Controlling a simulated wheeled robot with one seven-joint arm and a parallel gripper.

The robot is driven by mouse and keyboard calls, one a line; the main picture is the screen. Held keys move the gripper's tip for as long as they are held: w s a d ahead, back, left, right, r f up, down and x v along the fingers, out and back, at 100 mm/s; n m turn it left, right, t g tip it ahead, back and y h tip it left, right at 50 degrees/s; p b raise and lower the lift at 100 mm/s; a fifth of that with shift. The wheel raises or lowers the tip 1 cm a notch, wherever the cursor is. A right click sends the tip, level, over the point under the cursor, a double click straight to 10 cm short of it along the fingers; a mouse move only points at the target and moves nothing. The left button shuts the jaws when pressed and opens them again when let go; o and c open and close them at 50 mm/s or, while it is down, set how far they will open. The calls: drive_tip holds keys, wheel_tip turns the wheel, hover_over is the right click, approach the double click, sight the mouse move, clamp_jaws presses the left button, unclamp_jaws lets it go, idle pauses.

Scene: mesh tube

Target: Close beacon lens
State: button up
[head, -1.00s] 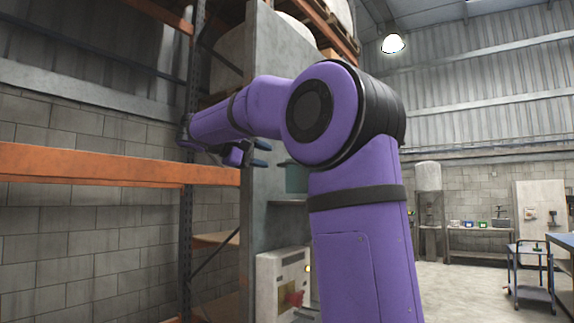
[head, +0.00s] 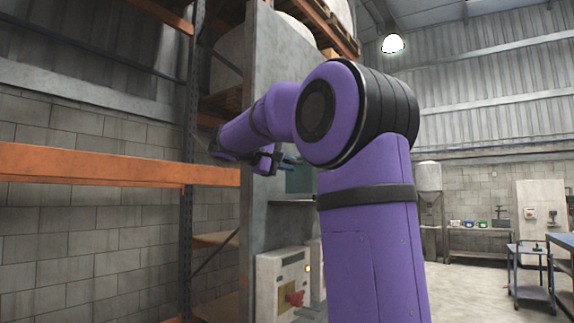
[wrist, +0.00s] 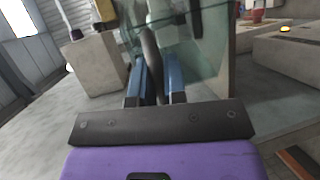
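A translucent teal-green panel, which appears to be the beacon lens (wrist: 205,55), fills the upper middle of the wrist view, just beyond my fingers. In the head view a teal box-like part (head: 300,180) shows beside the grey column, partly hidden by my arm. My gripper (wrist: 154,82) has two blue fingers pointing at the panel. A dark curved bar (wrist: 150,50) stands between them, with gaps seeming to remain at its sides. In the head view my gripper (head: 287,162) is small, close to the teal part. Whether the bar belongs to the lens I cannot tell.
An orange rack beam (head: 90,166) crosses the left, and a grey column (head: 265,130) stands beside my arm. A pale machine box with a red knob (head: 284,280) is below. A blue trolley (head: 530,280) stands far right. A concrete block (wrist: 95,62) shows in the wrist view.

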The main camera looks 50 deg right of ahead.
clamp_jaws()
